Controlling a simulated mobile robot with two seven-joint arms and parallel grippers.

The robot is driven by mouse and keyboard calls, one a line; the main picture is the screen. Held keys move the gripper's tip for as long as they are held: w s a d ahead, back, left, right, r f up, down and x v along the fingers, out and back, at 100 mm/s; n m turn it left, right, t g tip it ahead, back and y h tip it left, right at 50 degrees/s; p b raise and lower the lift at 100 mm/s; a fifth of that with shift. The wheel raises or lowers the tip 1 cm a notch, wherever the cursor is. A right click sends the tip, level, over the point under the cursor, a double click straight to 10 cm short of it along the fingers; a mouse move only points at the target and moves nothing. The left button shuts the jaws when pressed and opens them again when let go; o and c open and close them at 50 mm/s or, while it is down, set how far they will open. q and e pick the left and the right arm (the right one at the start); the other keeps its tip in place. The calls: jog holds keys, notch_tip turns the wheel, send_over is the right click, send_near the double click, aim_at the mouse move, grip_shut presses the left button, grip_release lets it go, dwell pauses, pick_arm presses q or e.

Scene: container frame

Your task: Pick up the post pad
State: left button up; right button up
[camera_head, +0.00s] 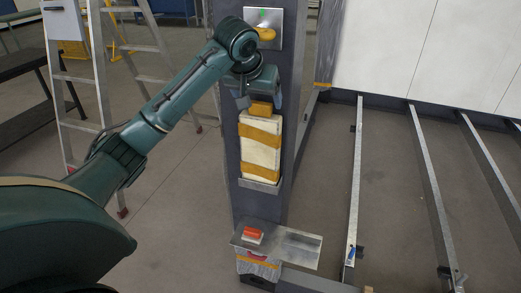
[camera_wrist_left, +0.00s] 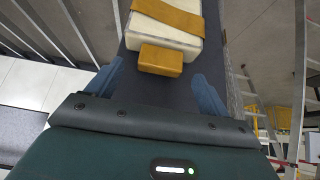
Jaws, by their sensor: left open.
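The post pad (camera_head: 260,157) is a cream block with yellow straps, upright against the dark post (camera_head: 241,207). Its lower end sits at a metal ledge (camera_head: 260,185). A yellow block (camera_head: 261,109) sticks out at its upper end. In the left wrist view the pad (camera_wrist_left: 165,32) is at the top, with the yellow block (camera_wrist_left: 160,60) below it. My left gripper (camera_head: 259,101) is open above the pad; its blue fingers (camera_wrist_left: 153,92) stand apart to either side of the yellow block's end, with gaps on both sides. My right gripper is not in view.
A metal plate with a yellow knob (camera_head: 266,34) is on the post above the pad. A metal shelf (camera_head: 297,247) with a red-topped block (camera_head: 253,235) juts out below. A ladder (camera_head: 103,85) stands left; metal rails (camera_head: 430,185) lie right.

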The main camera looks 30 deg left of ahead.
pick_arm(q)
jog(key=shift+x, duration=1.5)
jog(key=shift+c, duration=0.3)
jog(key=c, duration=1.2)
jog(key=shift+c, duration=0.5)
jog(key=shift+a+r, duration=0.1)
jog(key=shift+r, duration=0.05)
